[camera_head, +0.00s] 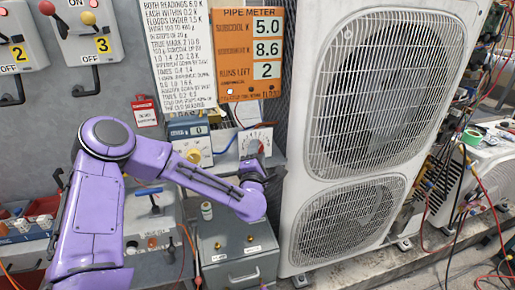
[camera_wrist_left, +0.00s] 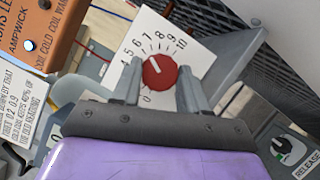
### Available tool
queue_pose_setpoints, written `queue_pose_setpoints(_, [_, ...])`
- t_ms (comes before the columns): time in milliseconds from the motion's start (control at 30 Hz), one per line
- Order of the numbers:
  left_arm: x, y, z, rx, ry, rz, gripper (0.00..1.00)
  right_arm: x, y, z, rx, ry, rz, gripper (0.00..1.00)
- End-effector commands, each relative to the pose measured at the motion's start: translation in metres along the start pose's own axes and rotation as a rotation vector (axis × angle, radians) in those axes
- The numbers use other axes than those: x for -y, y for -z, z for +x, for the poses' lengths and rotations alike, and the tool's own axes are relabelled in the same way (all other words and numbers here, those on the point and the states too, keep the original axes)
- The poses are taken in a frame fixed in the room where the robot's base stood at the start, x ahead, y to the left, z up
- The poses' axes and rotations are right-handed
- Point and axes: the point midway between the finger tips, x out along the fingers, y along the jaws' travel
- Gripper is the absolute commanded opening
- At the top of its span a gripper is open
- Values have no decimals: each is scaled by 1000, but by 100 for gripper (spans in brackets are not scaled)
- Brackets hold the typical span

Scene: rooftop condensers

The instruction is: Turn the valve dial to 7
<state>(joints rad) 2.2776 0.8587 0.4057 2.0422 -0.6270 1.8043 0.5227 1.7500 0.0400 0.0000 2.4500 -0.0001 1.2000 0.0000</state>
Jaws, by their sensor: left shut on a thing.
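The valve dial is a white plate (camera_wrist_left: 196,52) with numbers from 0 to 10 around a red knob (camera_wrist_left: 158,74). A short white mark on the knob points to the upper left, roughly toward 5 to 6; I cannot read it exactly. My left gripper (camera_wrist_left: 159,80) is shut on the knob, one finger on each side, in the left wrist view. In the head view the dial plate (camera_head: 256,139) stands beside the white condenser, with my left gripper (camera_head: 254,167) in front of it and the knob mostly hidden. My right gripper is not in view.
An orange pipe meter (camera_head: 249,50) above reads 5.0, 8.6 and 2. The tall white condenser (camera_head: 297,130) stands close on the right. A grey box (camera_head: 235,250) lies below.

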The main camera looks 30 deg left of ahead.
Motion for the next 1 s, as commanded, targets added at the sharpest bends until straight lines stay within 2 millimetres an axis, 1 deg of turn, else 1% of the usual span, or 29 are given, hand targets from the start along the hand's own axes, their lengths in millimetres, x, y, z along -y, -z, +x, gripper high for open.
queue_pose_setpoints(33, [-3, -2, 0, 2, 12, 27, 13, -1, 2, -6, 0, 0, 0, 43])
queue_pose_setpoints(300, [-2, -1, 0, 2, 58, 139, 13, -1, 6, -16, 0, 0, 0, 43])
queue_pose_setpoints(533, [-1, 0, -1, 1, 74, 175, 13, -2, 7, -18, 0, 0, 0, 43])
queue_pose_setpoints(900, [0, 0, -1, 1, 76, 178, 13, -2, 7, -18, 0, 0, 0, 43])
queue_pose_setpoints(933, [0, 0, -1, 1, 76, 178, 50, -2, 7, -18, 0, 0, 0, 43])
queue_pose_setpoints(1000, [0, 0, -1, 1, 76, 178, 69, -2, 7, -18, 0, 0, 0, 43])
